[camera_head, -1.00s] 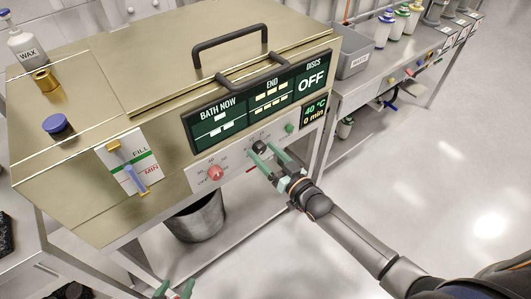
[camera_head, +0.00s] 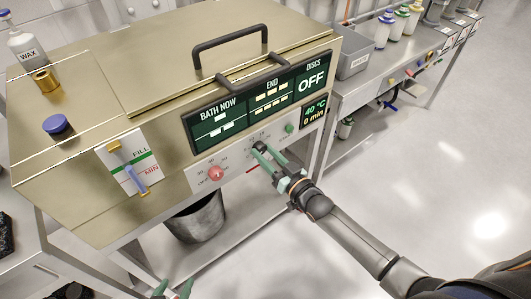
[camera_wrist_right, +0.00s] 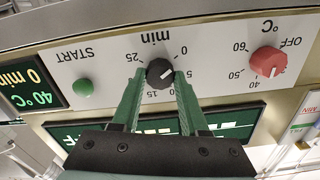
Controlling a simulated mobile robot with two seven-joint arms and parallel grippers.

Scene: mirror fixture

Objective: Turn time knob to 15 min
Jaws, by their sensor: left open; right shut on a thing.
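The black time knob (camera_wrist_right: 159,73) sits on the white control panel among minute numbers, seen upside down in the right wrist view. It shows small in the head view (camera_head: 259,146), partly covered by the fingers. My right gripper (camera_wrist_right: 159,80) has its green fingers shut on the knob, one on each side. I cannot clearly read which number its pale mark points to. The display (camera_head: 314,114) reads 40 °C and 0 min. My left gripper (camera_head: 173,291) is open and empty at the bottom edge of the head view, low and away from the panel.
A red temperature knob (camera_wrist_right: 268,62) and a green start button (camera_wrist_right: 83,88) flank the time knob. The metal bath's lid has a black handle (camera_head: 230,46). A metal bucket (camera_head: 196,218) stands below. Open floor lies to the right.

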